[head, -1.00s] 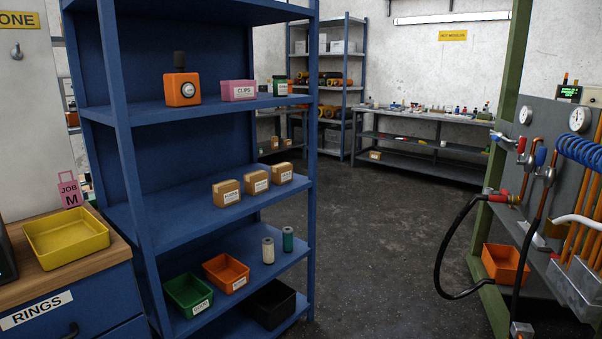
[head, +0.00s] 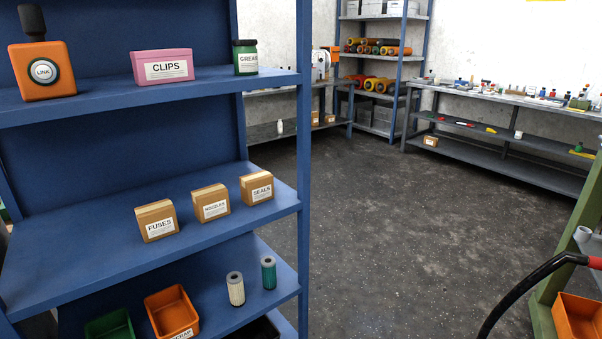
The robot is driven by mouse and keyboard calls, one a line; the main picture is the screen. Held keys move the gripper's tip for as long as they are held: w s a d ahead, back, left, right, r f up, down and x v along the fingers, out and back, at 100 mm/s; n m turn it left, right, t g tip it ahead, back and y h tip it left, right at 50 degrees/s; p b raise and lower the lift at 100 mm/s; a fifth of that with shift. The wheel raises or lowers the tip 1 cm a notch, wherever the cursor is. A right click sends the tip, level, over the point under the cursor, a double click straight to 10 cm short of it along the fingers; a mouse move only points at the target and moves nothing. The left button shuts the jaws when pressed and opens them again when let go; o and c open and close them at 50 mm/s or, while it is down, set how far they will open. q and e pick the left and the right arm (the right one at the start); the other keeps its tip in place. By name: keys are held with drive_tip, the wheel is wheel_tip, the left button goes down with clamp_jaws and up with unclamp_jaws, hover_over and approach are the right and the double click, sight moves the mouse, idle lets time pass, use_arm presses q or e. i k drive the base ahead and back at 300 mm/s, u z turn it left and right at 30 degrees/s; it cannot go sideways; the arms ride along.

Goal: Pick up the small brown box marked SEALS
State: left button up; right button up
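The small brown box marked SEALS (head: 257,188) stands on the middle shelf (head: 92,246) of the blue shelving unit, at the right end of a row of three brown boxes. The box marked NOZZLES (head: 211,203) is just left of it, with a small gap. The box marked FUSES (head: 157,222) is farther left and nearer. The SEALS label faces me. Neither of my grippers shows in the head view.
The upper shelf holds an orange LINK device (head: 46,70), a pink CLIPS box (head: 162,67) and a green GREASE jar (head: 245,58). Below are two cylinders (head: 236,289) and an orange bin (head: 172,314). A blue post (head: 303,150) edges the shelf. Floor (head: 400,230) to the right is clear.

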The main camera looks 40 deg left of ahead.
sight(257, 187)
drive_tip(key=u, duration=0.7)
drive_tip(key=i, duration=1.2)
drive_tip(key=u, duration=1.1)
